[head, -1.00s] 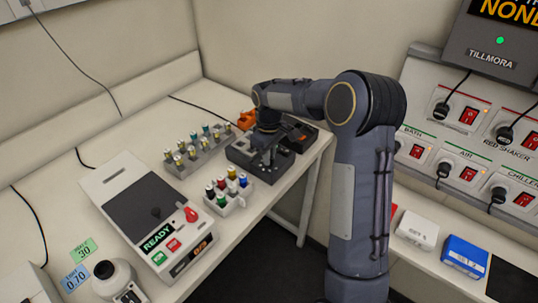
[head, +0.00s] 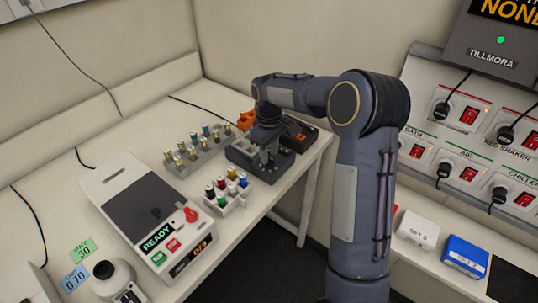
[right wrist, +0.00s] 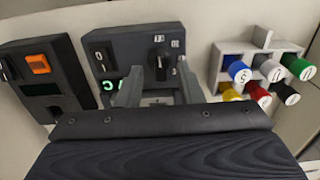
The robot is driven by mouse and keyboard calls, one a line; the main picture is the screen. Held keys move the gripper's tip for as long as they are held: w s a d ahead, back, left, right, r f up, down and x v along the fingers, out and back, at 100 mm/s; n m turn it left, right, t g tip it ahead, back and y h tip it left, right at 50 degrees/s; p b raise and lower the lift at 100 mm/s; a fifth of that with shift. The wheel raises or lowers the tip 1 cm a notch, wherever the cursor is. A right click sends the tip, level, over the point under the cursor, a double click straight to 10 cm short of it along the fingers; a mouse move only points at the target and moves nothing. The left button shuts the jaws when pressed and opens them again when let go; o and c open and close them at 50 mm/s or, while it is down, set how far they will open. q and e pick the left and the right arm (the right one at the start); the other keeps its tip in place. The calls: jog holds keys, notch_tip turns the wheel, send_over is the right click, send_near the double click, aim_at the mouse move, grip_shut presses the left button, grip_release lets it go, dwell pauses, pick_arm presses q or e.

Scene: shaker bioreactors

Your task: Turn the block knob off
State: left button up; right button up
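The block unit is a dark grey box on the bench, under my right gripper in the head view (head: 240,154). In the right wrist view its front panel (right wrist: 118,58) shows a round black knob (right wrist: 159,60) with a pale pointer mark and small white markings above it. A green lit readout (right wrist: 109,86) is to the knob's left. My right gripper (right wrist: 161,88) is open, its two grey fingers apart on either side below the knob, with nothing between them. It also shows in the head view (head: 267,156). Whether the fingers touch the panel is unclear. My left gripper is out of view.
A dark unit with an orange switch (right wrist: 38,64) stands beside the block unit. A white rack of coloured caps (head: 238,203) is close on the other side. A rack of vials (head: 190,153) and a shaker with a red lever (head: 190,213) share the bench.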

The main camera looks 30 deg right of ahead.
aim_at(269, 157)
notch_tip(269, 157, up, 6)
jog(key=shift+r, duration=0.15)
jog(key=shift+s, duration=0.1)
dwell(0.5)
jog(key=s+a+r+m+t+y, duration=0.2)
jog(key=s+a, duration=0.1)
jog(key=s, duration=0.8)
jog(key=s+a+r+m+t+y, duration=0.1)
jog(key=s+a+r+m+t, duration=0.2)
jog(key=s, duration=0.8)
jog(key=s+a+f+m, duration=0.1)
jog(key=s+a+f, duration=0.3)
jog(key=s, duration=0.3)
jog(key=shift+s+a+f+t+y, duration=0.3)
jog(key=shift+a+y, duration=0.1)
jog(key=shift+a, duration=0.25)
